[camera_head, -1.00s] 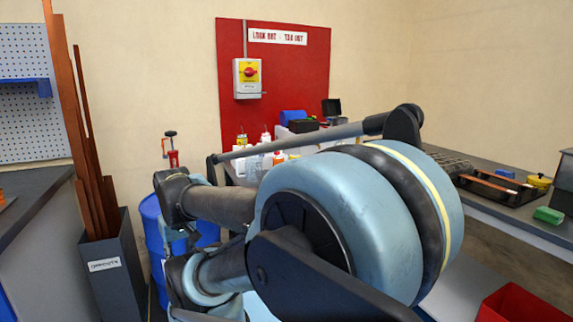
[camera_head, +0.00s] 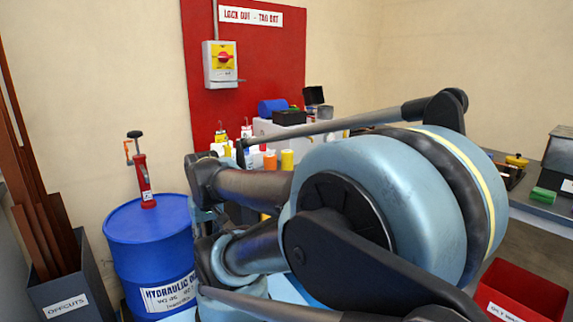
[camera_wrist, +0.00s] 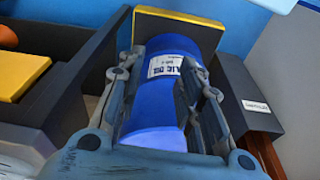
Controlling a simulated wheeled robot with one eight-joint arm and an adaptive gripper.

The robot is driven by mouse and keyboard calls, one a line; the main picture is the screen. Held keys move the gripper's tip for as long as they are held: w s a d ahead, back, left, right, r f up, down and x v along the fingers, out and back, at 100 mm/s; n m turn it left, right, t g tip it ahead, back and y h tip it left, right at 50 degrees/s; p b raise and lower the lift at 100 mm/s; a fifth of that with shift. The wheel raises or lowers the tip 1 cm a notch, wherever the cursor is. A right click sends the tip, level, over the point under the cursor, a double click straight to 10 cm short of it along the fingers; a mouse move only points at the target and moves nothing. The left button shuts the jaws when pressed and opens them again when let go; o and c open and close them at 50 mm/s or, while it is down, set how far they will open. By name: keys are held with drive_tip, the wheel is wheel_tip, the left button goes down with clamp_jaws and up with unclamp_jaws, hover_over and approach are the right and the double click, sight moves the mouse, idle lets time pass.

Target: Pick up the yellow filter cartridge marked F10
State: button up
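A yellow cylinder (camera_head: 287,159) and an orange cylinder (camera_head: 269,161) stand side by side near the far bench in the head view. My arm partly covers this area, and no F10 mark can be read. My gripper (camera_wrist: 166,80) points away with its fingers apart. A blue drum shows between the fingers, but it appears to be in the background and not held. The head view does not show my fingertips clearly, and the wrist view does not clearly show the yellow cylinder.
The blue drum (camera_head: 150,245) carries a red pump (camera_head: 143,183) on top. The offcuts bin (camera_head: 62,290) stands at its left with long bars. Bottles and a white box stand by the red lockout board (camera_head: 275,60). A red bin (camera_head: 525,290) sits at lower right.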

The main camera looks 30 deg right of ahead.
drive_tip(key=o, duration=0.4)
drive_tip(key=shift+r, duration=0.1)
drive_tip(key=shift+o, duration=0.5)
drive_tip(key=shift+d+r+m, duration=0.25)
drive_tip(key=shift+r+m, duration=0.05)
drive_tip(key=shift+r, duration=0.3)
drive_tip(key=shift+d+r+m, duration=0.25)
drive_tip(key=shift+r+m, duration=0.05)
drive_tip(key=shift+r, duration=0.3)
drive_tip(key=w+d+r+m, duration=0.5)
drive_tip(key=w+r+m, duration=0.25)
drive_tip(key=r, duration=0.25)
wheel_tip(320, 180, up, 17)
drive_tip(key=m+g, duration=0.2)
drive_tip(key=m, duration=2.2)
hover_over(287, 153)
drive_tip(key=w+d, duration=0.1)
drive_tip(key=w, duration=0.1)
wheel_tip(287, 153, down, 17)
drive_tip(key=shift+d+r, duration=0.15)
